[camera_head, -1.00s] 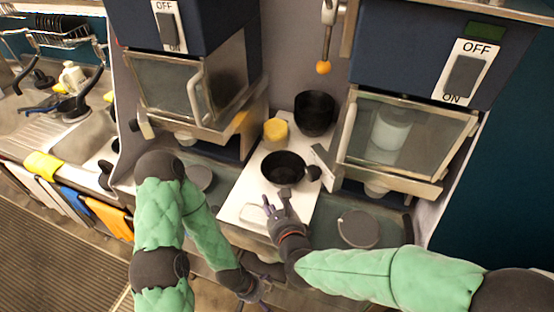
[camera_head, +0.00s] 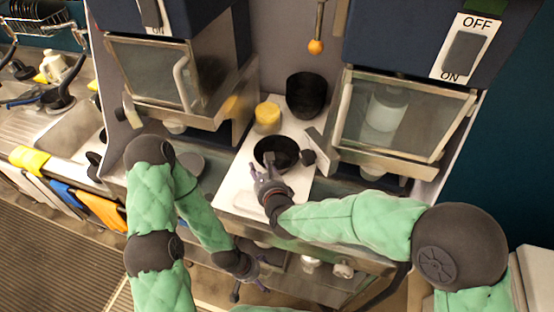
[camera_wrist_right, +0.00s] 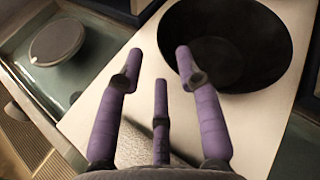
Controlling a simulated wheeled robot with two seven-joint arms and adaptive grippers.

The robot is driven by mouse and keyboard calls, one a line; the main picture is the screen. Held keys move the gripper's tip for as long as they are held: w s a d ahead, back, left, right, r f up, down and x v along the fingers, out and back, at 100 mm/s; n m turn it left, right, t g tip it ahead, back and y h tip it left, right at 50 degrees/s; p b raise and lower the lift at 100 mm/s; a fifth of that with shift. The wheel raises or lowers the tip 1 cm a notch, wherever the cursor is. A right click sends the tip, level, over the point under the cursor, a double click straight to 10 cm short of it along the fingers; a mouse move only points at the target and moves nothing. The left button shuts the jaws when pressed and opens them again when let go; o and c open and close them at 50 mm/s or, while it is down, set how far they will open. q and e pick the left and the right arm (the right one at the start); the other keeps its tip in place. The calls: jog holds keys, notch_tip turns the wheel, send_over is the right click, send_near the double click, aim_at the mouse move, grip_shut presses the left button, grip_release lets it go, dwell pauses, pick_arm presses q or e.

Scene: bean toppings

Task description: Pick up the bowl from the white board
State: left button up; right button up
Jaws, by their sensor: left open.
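The black bowl (camera_head: 275,150) stands upright on the white board (camera_head: 236,192), between the two machines. It also shows at the upper right of the right wrist view (camera_wrist_right: 225,45), its near rim partly behind a purple finger. My right gripper (camera_head: 264,174) is at the bowl's near left side. In the right wrist view my right gripper (camera_wrist_right: 158,62) has its fingers spread with nothing between them; I cannot tell whether a fingertip touches the rim. My left gripper (camera_head: 250,280) is low, in front of the counter, away from the bowl, open and empty.
A yellow cup (camera_head: 267,117) and a larger black container (camera_head: 306,95) stand behind the bowl. Glass-fronted machines (camera_head: 150,75) flank the board. An orange ball-ended rod (camera_head: 316,46) hangs above.

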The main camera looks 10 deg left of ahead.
jog(key=shift+x, duration=2.15)
jog(key=shift+d, duration=0.15)
grip_shut()
